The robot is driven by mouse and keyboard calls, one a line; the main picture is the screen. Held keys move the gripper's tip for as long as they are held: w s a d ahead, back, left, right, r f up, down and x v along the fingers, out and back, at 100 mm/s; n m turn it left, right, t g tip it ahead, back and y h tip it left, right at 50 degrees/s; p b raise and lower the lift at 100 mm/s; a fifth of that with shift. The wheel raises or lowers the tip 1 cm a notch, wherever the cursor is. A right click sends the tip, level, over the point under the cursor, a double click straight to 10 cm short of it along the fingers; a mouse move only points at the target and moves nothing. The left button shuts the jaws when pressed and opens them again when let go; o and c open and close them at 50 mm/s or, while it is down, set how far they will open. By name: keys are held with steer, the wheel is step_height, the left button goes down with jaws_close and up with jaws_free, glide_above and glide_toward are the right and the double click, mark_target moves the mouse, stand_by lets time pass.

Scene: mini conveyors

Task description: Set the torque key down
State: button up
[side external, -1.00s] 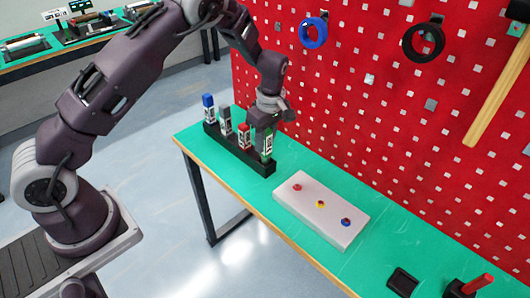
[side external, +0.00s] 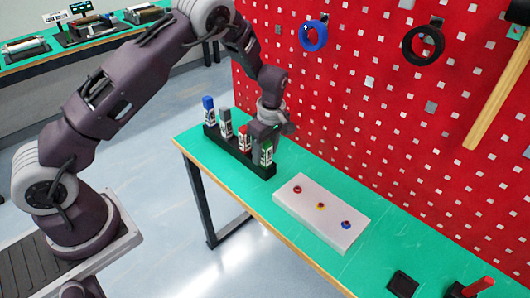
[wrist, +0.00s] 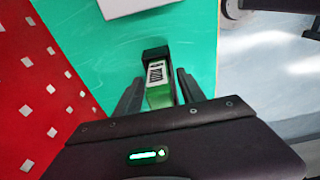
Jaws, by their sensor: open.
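The key with the green band (side external: 267,155) stands upright at the near end of the black rack (side external: 262,171). In the wrist view this green and white key (wrist: 160,95) lies between my two dark fingers. My gripper (side external: 264,146) points down over it and hides part of it. In the wrist view my gripper (wrist: 158,84) is open, one finger on each side of the key, with a narrow gap visible on at least the right side. The key's lower end is hidden in the rack.
Keys with blue (side external: 208,103), grey (side external: 226,122) and red (side external: 244,138) tops stand in the same rack. The red pegboard (side external: 350,110) rises close behind.

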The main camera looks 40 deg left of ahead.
steer(key=r, duration=0.4)
steer(key=d+r, duration=0.1)
steer(key=r, duration=0.6)
steer(key=shift+d+r, duration=0.25)
steer(key=shift+r, duration=0.05)
steer(key=s+d+r+m+t+h, duration=0.25)
steer(key=s+r+m, duration=0.55)
steer(key=s+r, duration=0.8)
steer(key=s+d+m+t+y, duration=0.1)
steer(key=s+m+t, duration=0.2)
steer(key=s+m, duration=0.7)
steer(key=s+r, duration=0.1)
steer(key=s, duration=0.4)
steer(key=shift+s+d, duration=0.2)
